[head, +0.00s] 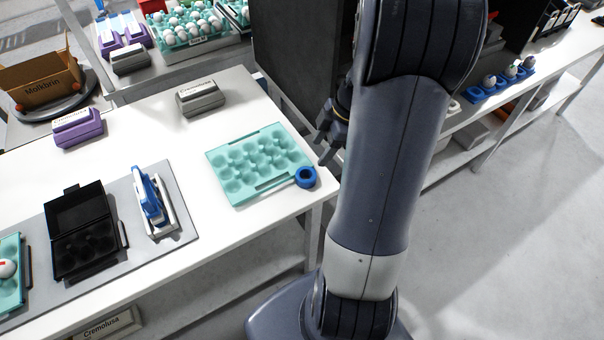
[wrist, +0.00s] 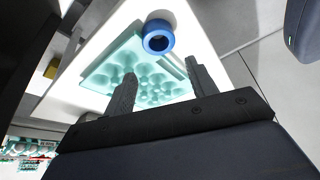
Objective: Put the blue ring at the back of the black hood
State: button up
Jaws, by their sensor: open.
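The blue ring (head: 308,184) lies by the near right corner of the light green egg tray (head: 252,193), near the white table's corner. In the wrist view the ring (wrist: 157,24) appears beyond my fingertips, apart from them. My gripper (wrist: 160,70) is open and empty, its two dark fingers spread. In the head view my gripper (head: 330,132) is partly hidden behind my arm, to the right of the tray. A large black box-like structure (head: 285,45), which looks like the hood, stands behind it. My arm covers part of it, and its back is hidden.
A black open egg box (head: 75,200) and a blue-and-white device (head: 150,200) stand on a grey mat at left. A grey carton (head: 201,99) and a purple carton (head: 78,130) stand farther back.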

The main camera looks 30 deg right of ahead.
send_over(308, 171)
jog(key=s, duration=0.2)
jog(key=f, duration=0.4)
jog(key=shift+d+f, duration=0.35)
jog(key=shift+d+p+x, duration=0.15)
jog(key=shift+p+x, duration=0.4)
jog(key=shift+x, duration=0.75)
jog(key=shift+d+p+x, duration=0.15)
jog(key=shift+p+x, duration=0.4)
jog(key=shift+x, duration=0.75)
jog(key=shift+c, duration=0.2)
jog(key=c, duration=0.7)
jog(key=shift+o, duration=0.2)
